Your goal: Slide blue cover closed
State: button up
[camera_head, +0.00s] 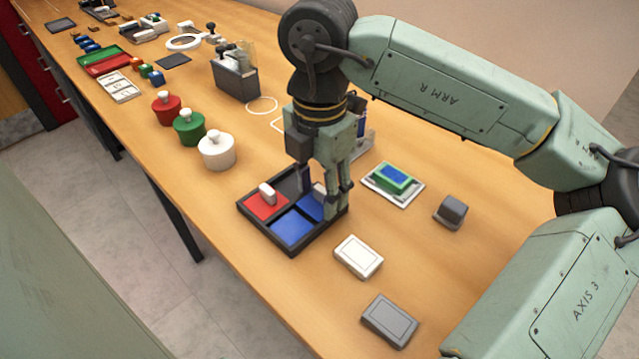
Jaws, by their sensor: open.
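A black-framed tray (264,237) lies on the table with its panels side by side. A blue cover (309,207) sits in its right part, toward the back. Its pale handle (319,188) is partly hidden by my gripper. A flat blue area (293,228) lies in front of the cover, divided from it by a thin edge. A red cover (262,207) with an upright white handle (267,191) is in the left part, with a dark area behind it. My gripper (336,205) points down at the blue cover's handle, fingers open. Contact with the handle cannot be told.
A white block (358,257), a grey block (390,320), a dark grey block (450,211) and a green-and-blue piece on a white plate (392,183) lie to the right. Red, green and white knobbed pots (216,151) stand at left. Bare table surrounds the tray's front right.

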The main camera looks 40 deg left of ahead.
jog(key=shift+f, duration=0.1)
jog(key=shift+c, duration=0.6)
grip_shut()
dwell(0.3)
